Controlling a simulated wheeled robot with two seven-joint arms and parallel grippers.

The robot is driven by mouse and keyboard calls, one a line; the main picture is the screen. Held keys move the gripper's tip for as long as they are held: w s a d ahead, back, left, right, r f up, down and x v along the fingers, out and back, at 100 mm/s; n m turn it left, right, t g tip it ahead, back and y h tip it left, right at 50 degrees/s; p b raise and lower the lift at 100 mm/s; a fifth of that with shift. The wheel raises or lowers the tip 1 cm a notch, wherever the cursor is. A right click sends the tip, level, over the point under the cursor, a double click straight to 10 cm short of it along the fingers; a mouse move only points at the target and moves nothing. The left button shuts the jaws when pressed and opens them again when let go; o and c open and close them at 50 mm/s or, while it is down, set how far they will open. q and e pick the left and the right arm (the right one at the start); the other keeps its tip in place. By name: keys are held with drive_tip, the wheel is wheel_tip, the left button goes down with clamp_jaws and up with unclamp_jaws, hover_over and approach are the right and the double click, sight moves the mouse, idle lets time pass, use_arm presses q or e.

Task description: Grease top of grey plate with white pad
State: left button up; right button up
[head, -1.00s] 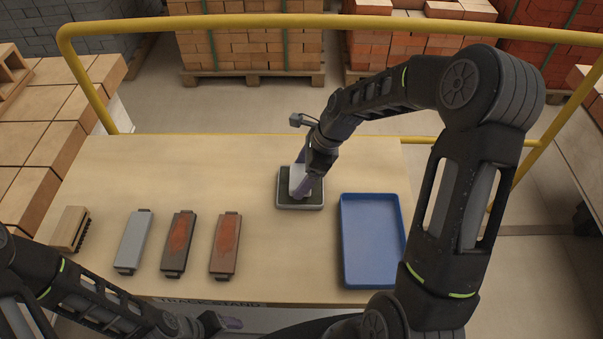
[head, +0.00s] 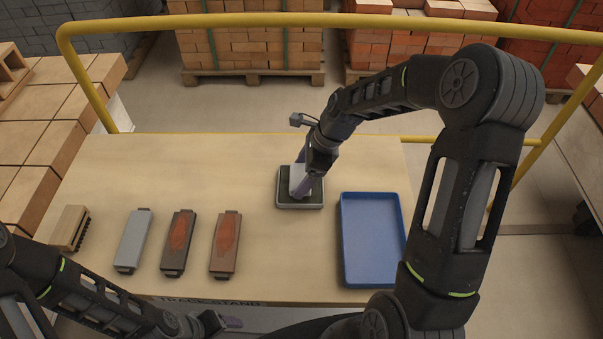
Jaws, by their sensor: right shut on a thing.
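The grey plate (head: 133,240) lies flat on the table, left of two other plates, with dark tabs at its ends. The white pad (head: 297,176) is in my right gripper (head: 301,190), over a grey-rimmed tray with a dark inside (head: 285,199). The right gripper is shut on the pad. The pad's lower end is at the dark filling; the gripper hides part of it, so I cannot tell how firmly it touches. My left gripper (head: 232,322) is low at the table's front edge, away from the plates; its fingers are too small to judge.
Two plates with reddish patches, one dark (head: 178,243) and one brown (head: 225,244), lie right of the grey plate. A wooden brush (head: 68,227) lies at the far left. An empty blue tray (head: 371,240) is at the right. A yellow rail (head: 330,20) runs behind the table (head: 180,165).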

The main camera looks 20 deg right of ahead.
sight(302, 176)
drive_tip(key=shift+f, duration=0.4)
idle(1.4)
wheel_tip(302, 176, up, 7)
drive_tip(key=p, duration=0.6)
idle(0.9)
